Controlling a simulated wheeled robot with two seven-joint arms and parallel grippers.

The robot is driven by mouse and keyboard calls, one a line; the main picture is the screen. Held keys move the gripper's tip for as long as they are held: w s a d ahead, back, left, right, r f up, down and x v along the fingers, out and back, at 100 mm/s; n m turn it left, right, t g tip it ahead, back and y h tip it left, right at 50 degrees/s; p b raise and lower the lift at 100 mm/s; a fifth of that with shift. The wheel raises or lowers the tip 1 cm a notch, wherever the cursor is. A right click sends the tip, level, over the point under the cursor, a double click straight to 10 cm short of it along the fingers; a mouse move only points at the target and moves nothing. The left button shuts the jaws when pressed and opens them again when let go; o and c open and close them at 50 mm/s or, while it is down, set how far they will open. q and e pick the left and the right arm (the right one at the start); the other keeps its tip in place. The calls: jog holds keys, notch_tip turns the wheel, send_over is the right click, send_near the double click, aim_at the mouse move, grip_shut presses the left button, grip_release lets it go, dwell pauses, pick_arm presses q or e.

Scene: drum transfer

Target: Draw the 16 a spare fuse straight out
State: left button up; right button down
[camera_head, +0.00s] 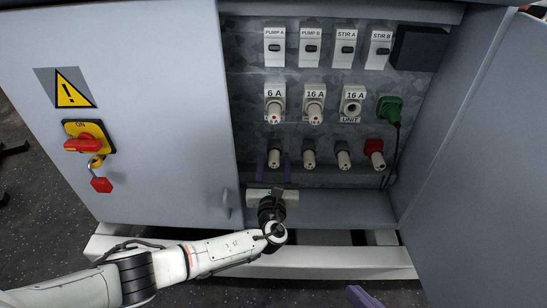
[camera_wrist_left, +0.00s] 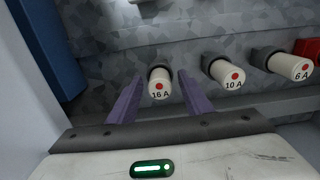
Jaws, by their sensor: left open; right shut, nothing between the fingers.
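The 16 A spare fuse (camera_wrist_left: 159,84) is a pale round-ended cylinder with a red dot and "16 A" on its face. It sits in a dark holder on the grey back panel, leftmost of the lower row in the head view (camera_head: 275,158). My left gripper (camera_head: 274,168) is open, its purple fingers either side of this fuse in the left wrist view (camera_wrist_left: 160,96). A gap shows on each side, so neither finger appears to touch it. My right gripper (camera_head: 364,297) shows only as a purple tip at the head view's bottom edge, shut and away from the panel.
The 10 A fuse (camera_wrist_left: 229,74) and 6 A fuse (camera_wrist_left: 291,67) stand to the right, then a red-holder fuse (camera_head: 375,154). Above are labelled fuse carriers (camera_head: 314,104) and a green plug (camera_head: 389,108) with a cable. Cabinet doors (camera_head: 150,130) flank the opening.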

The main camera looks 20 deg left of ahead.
aim_at(274, 164)
dwell(0.7)
pick_arm(q)
jog(key=shift+c, duration=0.2)
grip_shut()
jog(key=shift+s, duration=0.15)
jog(key=shift+p+v, duration=1)
jog(key=shift+v, duration=0.35)
jog(key=shift+p+v, duration=0.8)
jog(key=shift+v, duration=0.7)
